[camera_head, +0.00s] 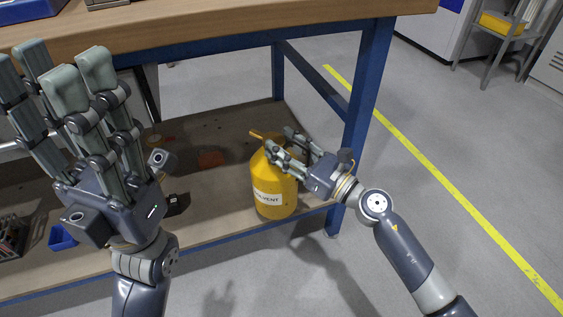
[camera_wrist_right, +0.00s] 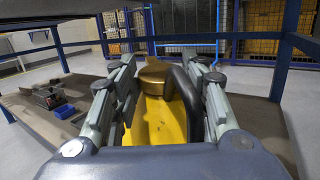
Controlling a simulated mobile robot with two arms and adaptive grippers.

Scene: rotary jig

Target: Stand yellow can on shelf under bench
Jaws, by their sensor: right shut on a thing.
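The yellow can (camera_head: 272,190) with a white label reading "...VENT" is upright at the right end of the shelf under the bench (camera_head: 222,200). Its base appears to be on or just over the shelf near the front edge; I cannot tell if it touches. My right gripper (camera_head: 282,146) is shut on the can's upper part from the right. In the right wrist view the can's brass cap (camera_wrist_right: 156,72) and dark handle (camera_wrist_right: 188,95) sit between the fingers (camera_wrist_right: 155,95). My left gripper (camera_head: 55,75) is raised in front of the bench at the left, fingers apart and empty.
The wooden bench top (camera_head: 230,22) is above the shelf. A blue bench leg (camera_head: 367,85) stands just right of the can. A blue bin (camera_head: 62,238) and small dark items lie at the shelf's left. A yellow floor line (camera_head: 430,165) runs on the right.

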